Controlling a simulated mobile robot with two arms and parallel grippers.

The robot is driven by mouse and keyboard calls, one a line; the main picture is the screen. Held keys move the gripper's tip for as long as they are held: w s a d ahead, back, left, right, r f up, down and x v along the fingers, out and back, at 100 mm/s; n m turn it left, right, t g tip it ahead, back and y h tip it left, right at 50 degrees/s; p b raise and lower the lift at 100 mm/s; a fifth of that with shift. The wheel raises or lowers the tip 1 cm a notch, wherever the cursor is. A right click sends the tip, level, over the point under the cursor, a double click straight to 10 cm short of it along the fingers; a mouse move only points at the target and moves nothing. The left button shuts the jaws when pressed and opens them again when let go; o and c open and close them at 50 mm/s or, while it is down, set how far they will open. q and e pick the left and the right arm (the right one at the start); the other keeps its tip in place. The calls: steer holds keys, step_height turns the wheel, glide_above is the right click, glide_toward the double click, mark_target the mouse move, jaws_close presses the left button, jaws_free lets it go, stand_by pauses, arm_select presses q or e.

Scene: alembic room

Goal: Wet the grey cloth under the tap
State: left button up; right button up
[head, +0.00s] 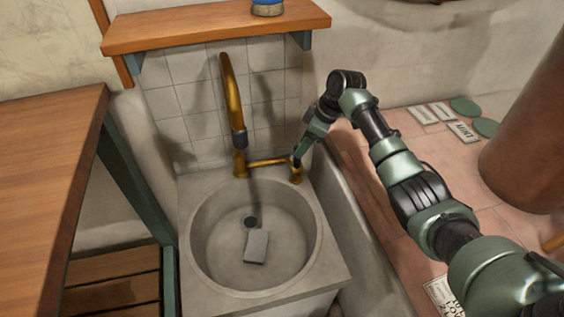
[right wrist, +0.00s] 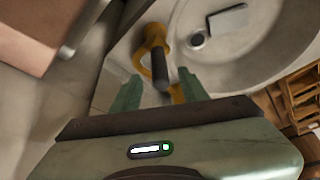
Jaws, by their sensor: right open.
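The grey cloth (head: 257,245) lies flat on the floor of the round stone basin (head: 197,250), just below the dark drain hole. It also shows in the right wrist view (right wrist: 229,20). The brass tap (head: 232,95) arches over the basin's back edge, with a dark collar on its spout. A brass side pipe leads right to a valve (head: 296,175) with a dark lever (right wrist: 160,72). My right gripper (head: 300,154) is at this valve. In the right wrist view its fingers (right wrist: 158,92) are open, with the lever between them. My left gripper is out of view.
A wooden shelf (head: 215,27) with a blue-topped item (head: 267,8) hangs above the tap. A wooden table (head: 45,150) stands left. Right of the basin, a pink tiled surface (head: 400,240) holds small labels, green discs (head: 465,105) and a large brown cylinder (head: 535,130).

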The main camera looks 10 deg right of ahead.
mark_target(293, 164)
steer(key=b+x, duration=0.1)
steer(key=x, duration=0.2)
steer(key=shift+f, duration=0.2)
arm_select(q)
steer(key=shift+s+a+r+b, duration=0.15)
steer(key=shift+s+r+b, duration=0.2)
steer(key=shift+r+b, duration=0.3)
arm_select(e)
steer(key=shift+x, duration=2.1)
steer(key=shift+w+a, duration=0.1)
steer(key=shift+c, duration=0.3)
steer(key=shift+r, duration=0.1)
jaws_close()
steer(key=shift+d, duration=0.25)
